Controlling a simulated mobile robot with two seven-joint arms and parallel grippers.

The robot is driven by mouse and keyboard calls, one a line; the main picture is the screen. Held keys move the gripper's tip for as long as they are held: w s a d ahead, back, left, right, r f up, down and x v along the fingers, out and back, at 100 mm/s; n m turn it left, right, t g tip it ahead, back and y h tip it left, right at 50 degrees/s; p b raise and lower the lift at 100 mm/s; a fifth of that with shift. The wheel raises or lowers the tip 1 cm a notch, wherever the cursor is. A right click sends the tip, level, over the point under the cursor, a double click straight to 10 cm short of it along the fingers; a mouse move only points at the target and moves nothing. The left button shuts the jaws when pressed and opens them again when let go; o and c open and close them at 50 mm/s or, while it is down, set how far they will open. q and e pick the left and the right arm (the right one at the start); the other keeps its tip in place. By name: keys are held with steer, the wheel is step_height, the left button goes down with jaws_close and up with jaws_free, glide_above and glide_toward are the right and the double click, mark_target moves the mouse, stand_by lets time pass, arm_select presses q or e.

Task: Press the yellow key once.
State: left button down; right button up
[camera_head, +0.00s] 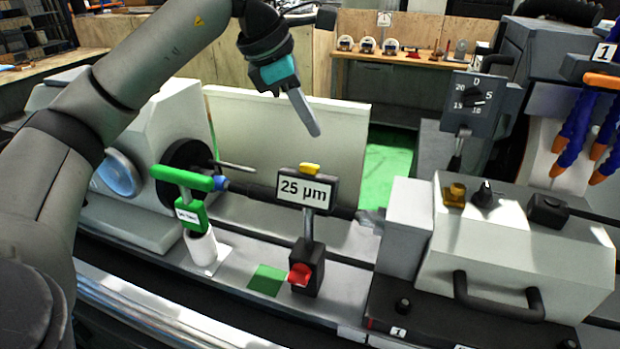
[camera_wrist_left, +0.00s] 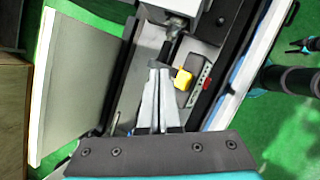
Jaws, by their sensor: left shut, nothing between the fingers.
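The yellow key (camera_head: 310,169) sits on top of the dark gauge display (camera_head: 304,190), which reads 25 µm and stands on a short post above a black base. In the left wrist view the yellow key (camera_wrist_left: 183,79) shows just right of the fingertips. My left gripper (camera_head: 315,132) is shut and empty, pointing down above the display with a visible gap between its tips and the key in the head view. In the left wrist view its closed fingers (camera_wrist_left: 158,72) partly cover what lies below. I do not make out my right gripper.
A green-handled tool (camera_head: 187,178) stands left of the display. A red part (camera_head: 300,274) is on the display's base. The grinder's tailstock housing (camera_head: 520,240) is at right, with a control box (camera_head: 472,103) above. A pale panel (camera_head: 280,130) stands behind the display.

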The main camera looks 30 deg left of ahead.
mark_target(305, 164)
arm_select(q)
steer(key=shift+s+d+f+b, duration=0.1)
steer(key=shift+s+f+b, duration=0.2)
steer(key=shift+f+b, duration=0.35)
steer(key=shift+s+d+f+b, duration=0.1)
steer(key=shift+s+f+b, duration=0.15)
steer(key=shift+f+b, duration=0.4)
steer(key=shift+f, duration=0.25)
stand_by(0.9)
steer(key=shift+s+f, duration=0.15)
steer(key=shift+f, duration=0.15)
steer(key=shift+s+f+b, duration=0.15)
steer(key=shift+f+b, duration=0.25)
steer(key=shift+b, duration=0.15)
stand_by(0.4)
stand_by(0.4)
steer(key=shift+w+r+p, duration=0.3)
steer(key=shift+r+p, duration=0.55)
steer(key=shift+p, duration=0.1)
steer(key=r+p, duration=0.1)
steer(key=w+r+p, duration=0.1)
steer(key=r+p, duration=0.1)
steer(key=w+r+p, duration=0.1)
steer(key=p, duration=0.1)
steer(key=shift+a+r, duration=0.25)
steer(key=shift+r, duration=0.05)
